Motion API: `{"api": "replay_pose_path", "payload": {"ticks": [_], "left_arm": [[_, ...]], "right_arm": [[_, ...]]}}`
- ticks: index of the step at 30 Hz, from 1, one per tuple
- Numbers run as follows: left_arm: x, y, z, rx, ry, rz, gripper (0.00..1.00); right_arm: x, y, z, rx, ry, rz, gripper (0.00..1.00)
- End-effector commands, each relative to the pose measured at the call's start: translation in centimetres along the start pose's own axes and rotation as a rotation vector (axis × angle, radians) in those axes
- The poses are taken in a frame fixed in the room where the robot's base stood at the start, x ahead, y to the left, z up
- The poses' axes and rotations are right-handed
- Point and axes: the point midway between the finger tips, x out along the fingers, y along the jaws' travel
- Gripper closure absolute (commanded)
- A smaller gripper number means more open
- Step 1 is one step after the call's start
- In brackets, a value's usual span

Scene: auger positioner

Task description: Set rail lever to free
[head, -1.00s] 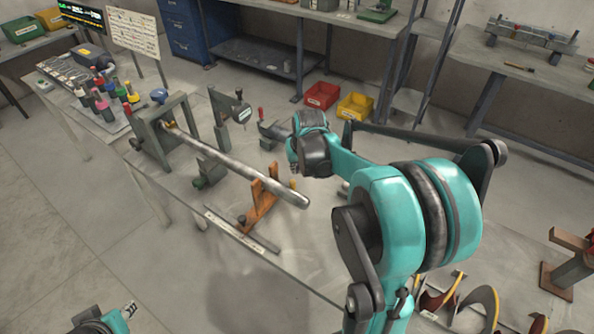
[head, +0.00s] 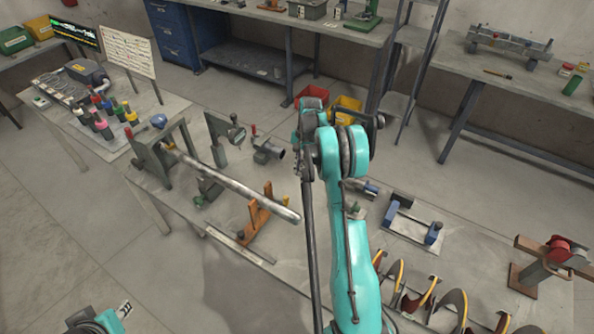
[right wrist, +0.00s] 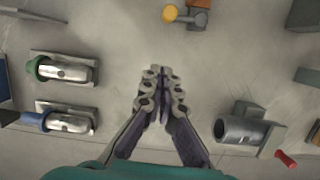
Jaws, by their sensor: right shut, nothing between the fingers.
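I cannot tell for certain which part is the rail lever. A red-tipped handle (head: 253,130) stands by a grey clamp block with a dark cylinder (head: 270,152). In the right wrist view a red handle (right wrist: 286,158) shows beside a grey cylinder block (right wrist: 240,131), right of the fingers. An orange support (head: 259,215) stands near the table's front edge; a yellow knob (right wrist: 170,13) shows ahead of the fingers. My right gripper (right wrist: 165,76) is shut and empty above the tabletop, apart from these parts. My left gripper (head: 124,309) is at the lower left, its fingers too small to judge.
A long shaft (head: 235,185) runs from a grey frame (head: 150,160) out over the table. Two holders, green (right wrist: 62,69) and blue (right wrist: 65,117), lie left of my right gripper. Auger flights (head: 435,300) lie at the lower right.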

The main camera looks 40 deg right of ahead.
Motion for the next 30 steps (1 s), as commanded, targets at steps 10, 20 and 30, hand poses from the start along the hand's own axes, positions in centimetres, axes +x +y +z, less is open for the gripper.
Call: {"api": "replay_pose_path", "payload": {"ticks": [10, 20, 30], "left_arm": [[1.2, 0.0, 0.8, 0.000, 0.000, 0.000, 0.70], [1.4, 0.0, 1.0, 0.000, 0.000, 0.000, 0.70], [1.4, 0.0, 1.0, 0.000, 0.000, 0.000, 0.70]], "right_arm": [[7.6, 0.0, -0.1, -0.001, 0.001, -0.001, 1.00], [8.0, 0.0, 3.8, -0.002, 0.001, -0.001, 1.00], [8.0, 0.0, 4.0, -0.002, 0.001, -0.001, 1.00]]}}
